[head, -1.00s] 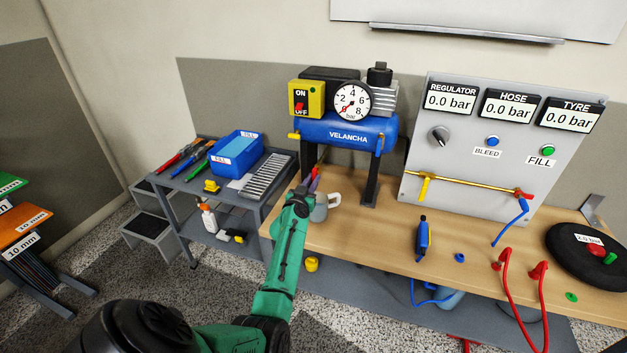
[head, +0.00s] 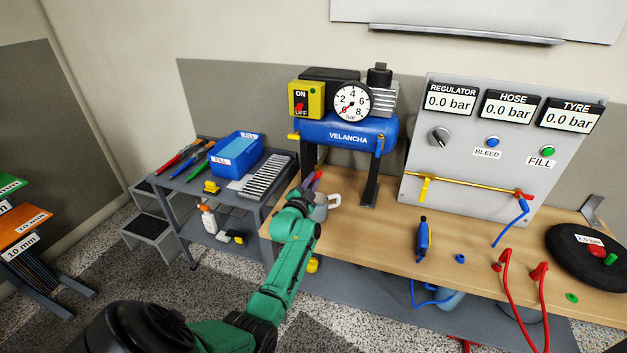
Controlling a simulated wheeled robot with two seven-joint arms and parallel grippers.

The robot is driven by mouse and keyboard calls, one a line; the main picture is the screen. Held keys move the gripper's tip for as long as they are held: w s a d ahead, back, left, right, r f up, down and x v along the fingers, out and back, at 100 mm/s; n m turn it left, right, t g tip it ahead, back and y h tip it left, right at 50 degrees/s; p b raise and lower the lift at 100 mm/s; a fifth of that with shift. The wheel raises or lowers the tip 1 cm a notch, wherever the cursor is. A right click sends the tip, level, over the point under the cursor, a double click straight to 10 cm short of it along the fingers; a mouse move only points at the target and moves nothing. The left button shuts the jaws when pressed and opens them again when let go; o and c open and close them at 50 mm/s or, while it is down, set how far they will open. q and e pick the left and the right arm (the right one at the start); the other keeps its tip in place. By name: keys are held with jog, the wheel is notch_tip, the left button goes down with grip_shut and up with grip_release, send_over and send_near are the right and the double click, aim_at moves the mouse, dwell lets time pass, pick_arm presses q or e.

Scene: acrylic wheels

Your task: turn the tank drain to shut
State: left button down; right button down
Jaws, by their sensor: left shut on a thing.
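The blue compressor tank (head: 335,132) marked VELANCHA stands on dark legs at the back left of the wooden bench. My left gripper (head: 311,182) is below the tank's left end, in front of its legs. It is shut on the tank drain (head: 318,175), of which a small red part shows beside the fingers. The rest of the drain is hidden by my gripper and wrist, so its exact turn cannot be told. The tank gauge (head: 352,103) has its red needle in the low part of the dial. My right gripper is out of view.
A grey mug (head: 322,208) stands close beside my left wrist. The yellow switch box (head: 302,98) sits above the tank's left end. A grey tool cart (head: 265,206) with a blue bin (head: 237,150) stands left of the bench. A blue air tool (head: 422,240) is on the bench to the right.

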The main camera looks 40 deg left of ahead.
pick_arm(q)
jog(key=shift+f, duration=0.1)
jog(key=m, duration=0.3)
jog(key=shift+f+m, duration=0.15)
jog(key=shift+m, duration=0.65)
jog(key=shift+b, duration=0.3)
jog(key=m+b, duration=0.2)
jog(key=m, duration=0.1)
jog(key=shift+m, duration=0.4)
jog(key=c, duration=0.7)
grip_release()
jog(key=shift+r, duration=0.2)
